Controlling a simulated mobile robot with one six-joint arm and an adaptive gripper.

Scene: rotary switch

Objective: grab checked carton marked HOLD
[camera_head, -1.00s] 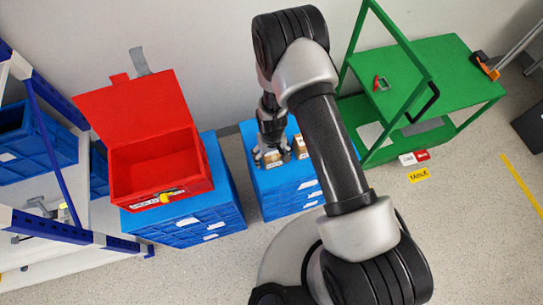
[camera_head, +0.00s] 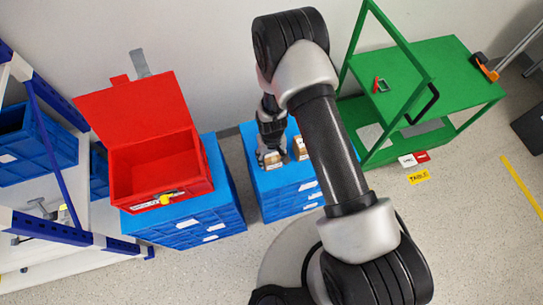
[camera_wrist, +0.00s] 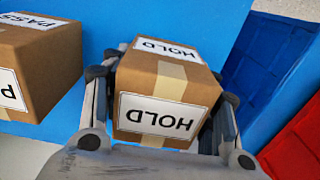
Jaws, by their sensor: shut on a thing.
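The carton marked HOLD (camera_wrist: 168,92) is a brown box with a tan tape strip and white HOLD labels on its top and side. It sits between the two fingers of my gripper (camera_wrist: 160,110) in the wrist view, and the fingers are shut on it. In the head view my gripper (camera_head: 272,160) is over the blue crate stack, with the HOLD carton (camera_head: 274,161) between its fingers. I cannot tell whether the carton touches the blue surface below.
A carton marked PASS (camera_wrist: 40,65) stands close beside the held one. An open red box (camera_head: 158,170) sits on another blue crate stack (camera_head: 228,195) to the left. A green cart (camera_head: 425,90) is at the right. A shelf rack (camera_head: 50,150) is at far left.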

